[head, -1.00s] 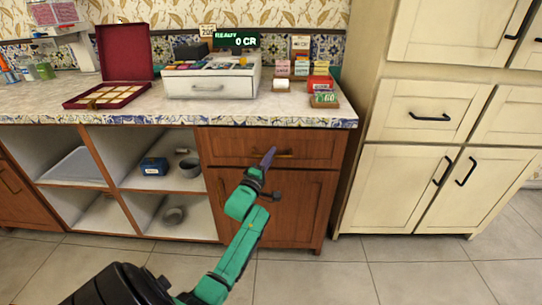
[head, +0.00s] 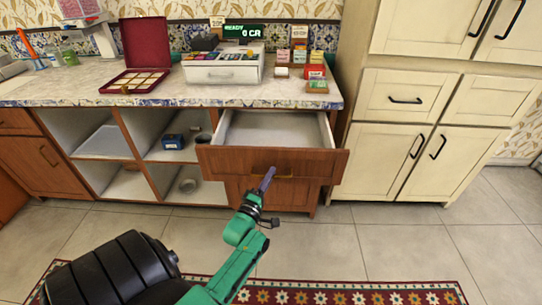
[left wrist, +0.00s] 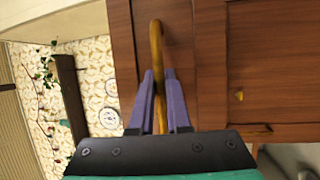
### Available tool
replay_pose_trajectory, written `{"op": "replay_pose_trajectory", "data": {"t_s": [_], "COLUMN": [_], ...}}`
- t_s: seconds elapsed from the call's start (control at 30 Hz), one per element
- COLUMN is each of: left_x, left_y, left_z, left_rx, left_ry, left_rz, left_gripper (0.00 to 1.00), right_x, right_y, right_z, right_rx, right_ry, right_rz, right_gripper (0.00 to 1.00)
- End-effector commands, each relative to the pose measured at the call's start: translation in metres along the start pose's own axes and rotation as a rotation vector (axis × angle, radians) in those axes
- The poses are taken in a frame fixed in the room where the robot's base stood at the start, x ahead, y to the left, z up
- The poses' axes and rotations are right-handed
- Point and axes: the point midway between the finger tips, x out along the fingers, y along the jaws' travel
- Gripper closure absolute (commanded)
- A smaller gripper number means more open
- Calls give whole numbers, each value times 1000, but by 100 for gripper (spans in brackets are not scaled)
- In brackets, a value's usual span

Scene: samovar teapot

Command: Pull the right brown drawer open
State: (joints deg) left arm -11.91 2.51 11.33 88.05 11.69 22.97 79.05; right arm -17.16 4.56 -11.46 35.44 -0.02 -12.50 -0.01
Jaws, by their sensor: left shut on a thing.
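The right brown drawer (head: 222,163) stands well open under the counter, and its white inside (head: 275,128) looks empty. Its brass handle (head: 284,176) is on the front panel. My left gripper (head: 267,180) is at this handle. In the left wrist view the two purple fingers (left wrist: 160,100) are closed on either side of the brass handle bar (left wrist: 156,45), with the brown drawer front (left wrist: 195,60) behind it. My right gripper does not show.
The brown cupboard door (head: 290,198) is below the drawer. Open shelves (head: 130,185) are to the left and cream cabinets (head: 390,150) to the right. The counter (head: 170,88) holds a white cash register (head: 222,74) and a red box (head: 145,42). A patterned rug (head: 330,292) lies in front.

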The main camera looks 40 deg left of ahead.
Motion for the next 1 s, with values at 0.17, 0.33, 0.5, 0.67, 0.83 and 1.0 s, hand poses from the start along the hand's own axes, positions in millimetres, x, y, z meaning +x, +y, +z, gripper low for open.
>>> {"op": "replay_pose_trajectory", "data": {"t_s": [0.17, 0.33, 0.5, 0.67, 0.83, 1.0], "left_x": [-39, -66, -81, -87, -88, -88], "left_y": [13, 16, 18, 18, 17, 17], "left_z": [15, 26, 33, 35, 36, 36], "left_rx": [-1, 0, 0, 0, 1, 1], "left_ry": [0, 1, 1, 1, 1, 0], "left_rz": [-4, -4, -1, 0, 1, 0], "left_gripper": [100, 100, 100, 100, 100, 100], "right_x": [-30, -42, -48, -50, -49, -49], "right_y": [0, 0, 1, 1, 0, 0], "right_z": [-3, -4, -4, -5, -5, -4], "right_rx": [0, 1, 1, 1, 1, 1], "right_ry": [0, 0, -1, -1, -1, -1], "right_rz": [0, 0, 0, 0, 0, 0], "right_gripper": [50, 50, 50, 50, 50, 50]}}
